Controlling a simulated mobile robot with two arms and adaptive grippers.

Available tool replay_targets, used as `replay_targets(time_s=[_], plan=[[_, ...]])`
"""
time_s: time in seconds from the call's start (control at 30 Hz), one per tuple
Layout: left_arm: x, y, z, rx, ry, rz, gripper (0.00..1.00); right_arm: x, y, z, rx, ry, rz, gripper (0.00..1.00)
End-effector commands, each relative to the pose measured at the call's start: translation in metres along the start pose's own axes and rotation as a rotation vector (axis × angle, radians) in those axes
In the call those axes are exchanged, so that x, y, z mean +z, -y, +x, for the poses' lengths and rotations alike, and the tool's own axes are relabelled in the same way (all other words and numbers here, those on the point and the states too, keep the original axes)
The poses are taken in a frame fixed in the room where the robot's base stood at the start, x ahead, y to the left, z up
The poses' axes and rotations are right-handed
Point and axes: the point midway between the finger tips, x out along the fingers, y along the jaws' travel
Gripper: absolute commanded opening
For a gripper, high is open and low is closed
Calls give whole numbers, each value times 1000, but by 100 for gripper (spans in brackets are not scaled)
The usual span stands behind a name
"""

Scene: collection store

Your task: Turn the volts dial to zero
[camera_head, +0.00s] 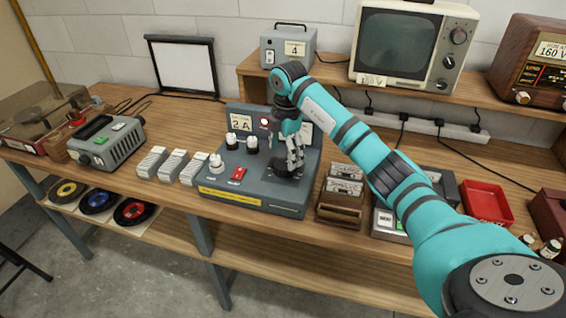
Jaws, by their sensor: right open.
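A grey-blue control unit (272,204) stands on the wooden bench, with a sloped top and an upright back panel. Which one is the volts dial cannot be read. My right gripper (294,163) points down over the unit's right part, fingers open, just above a dark round base. The gripper hides what lies directly behind it. My left gripper is out of view.
A red switch (238,174) and yellow label strip (229,196) are on the unit's front. Pale card stacks (172,165) stand left of it, brown card boxes (342,192) right. A shelf with a monitor (397,43) is behind. A red tray (486,203) lies beyond my arm.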

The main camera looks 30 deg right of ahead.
Motion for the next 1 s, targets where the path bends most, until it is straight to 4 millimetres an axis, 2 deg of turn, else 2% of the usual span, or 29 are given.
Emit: replay_targets(time_s=[0.1, 0.3, 0.67, 0.77, 1.0], plan=[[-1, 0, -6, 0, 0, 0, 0, -1, 1, 22, -4, -2, -2, 79], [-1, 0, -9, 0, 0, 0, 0, -1, 0, 45, 0, -2, -1, 79], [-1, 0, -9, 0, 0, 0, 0, 0, 0, 52, 1, -1, -2, 79], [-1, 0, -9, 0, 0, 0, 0, 0, 0, 52, 1, -1, -2, 68], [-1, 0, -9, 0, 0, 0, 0, -1, 0, 51, 1, -1, -2, 37]])
